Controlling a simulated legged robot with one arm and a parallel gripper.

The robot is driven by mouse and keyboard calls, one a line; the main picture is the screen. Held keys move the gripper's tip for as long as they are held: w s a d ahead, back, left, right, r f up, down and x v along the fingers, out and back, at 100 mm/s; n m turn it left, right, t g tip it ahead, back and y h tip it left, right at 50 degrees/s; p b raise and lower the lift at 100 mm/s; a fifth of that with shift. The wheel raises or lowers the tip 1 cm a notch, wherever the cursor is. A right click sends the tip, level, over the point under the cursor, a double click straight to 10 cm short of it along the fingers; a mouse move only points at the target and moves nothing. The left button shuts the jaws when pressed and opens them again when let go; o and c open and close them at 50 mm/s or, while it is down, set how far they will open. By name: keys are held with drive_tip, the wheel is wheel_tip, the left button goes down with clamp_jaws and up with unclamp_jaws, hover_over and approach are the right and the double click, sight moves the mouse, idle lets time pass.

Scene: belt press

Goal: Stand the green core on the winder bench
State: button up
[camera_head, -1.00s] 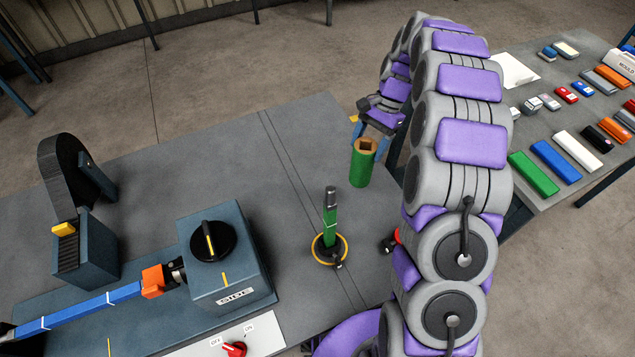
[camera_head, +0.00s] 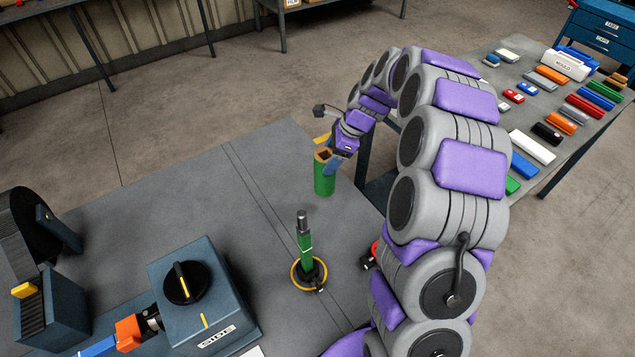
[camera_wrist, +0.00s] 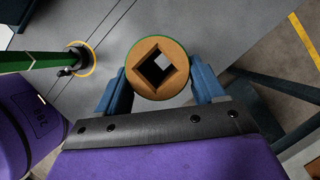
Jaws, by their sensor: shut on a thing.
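The green core (camera_head: 325,176) is an upright green tube with a brown top and a square hole, near the far right edge of the grey bench (camera_head: 215,215). My gripper (camera_head: 327,160) is shut on its upper part. In the wrist view the core (camera_wrist: 140,55) shows end-on between the two blue fingers of my gripper (camera_wrist: 160,78). I cannot tell whether its bottom touches the bench. No label shows which surface is the winder bench.
A spindle with a green shaft (camera_head: 305,242) and yellow ring stands on the bench, nearer than the core. A blue box with a black knob (camera_head: 200,315) is at the lower left. A table with several coloured blocks (camera_head: 540,185) stands at the right. The bench's far middle is clear.

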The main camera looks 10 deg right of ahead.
wheel_tip(320, 180, down, 7)
drive_tip(key=b, duration=0.2)
drive_tip(key=shift+a, duration=0.15)
drive_tip(key=o, duration=1.3)
drive_tip(key=shift+a, duration=0.15)
drive_tip(key=shift+d, duration=0.2)
